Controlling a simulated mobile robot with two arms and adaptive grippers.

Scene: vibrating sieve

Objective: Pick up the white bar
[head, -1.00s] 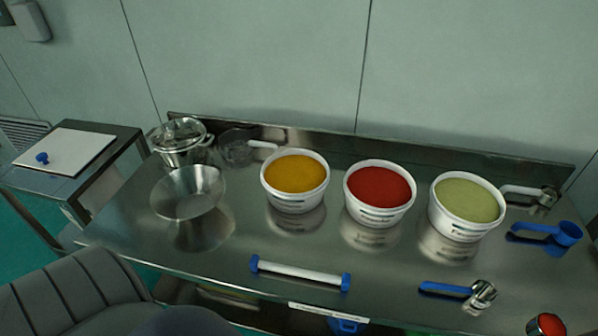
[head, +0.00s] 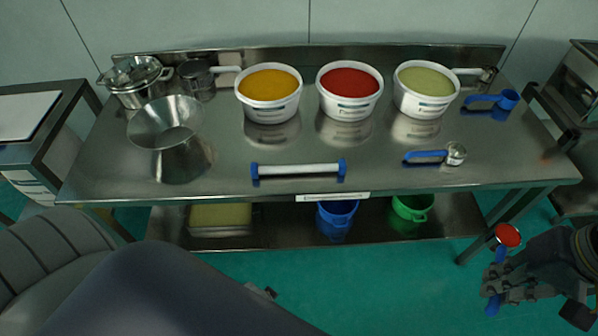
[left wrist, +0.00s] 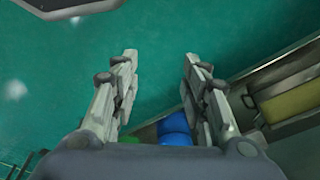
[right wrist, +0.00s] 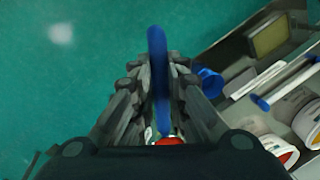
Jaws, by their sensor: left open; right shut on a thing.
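The white bar (head: 298,169) has blue ends and lies flat near the front edge of the steel table. It also shows in the right wrist view (right wrist: 287,83). My right gripper (head: 497,281) is shut on the handle of a blue scoop (right wrist: 157,75), off the table's front right corner. The scoop's cup (head: 508,235) is filled with red. My left gripper (left wrist: 160,75) is open and empty in the left wrist view, over green floor. In the head view only a small grey tip of it shows, below the table front. Neither gripper touches the bar.
Tubs of yellow (head: 269,84), red (head: 349,81) and green (head: 425,80) powder stand behind the bar. A steel funnel (head: 166,122) is at left, a blue-handled scoop (head: 427,155) at right. Blue (head: 337,217) and green (head: 412,207) buckets sit on the lower shelf.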

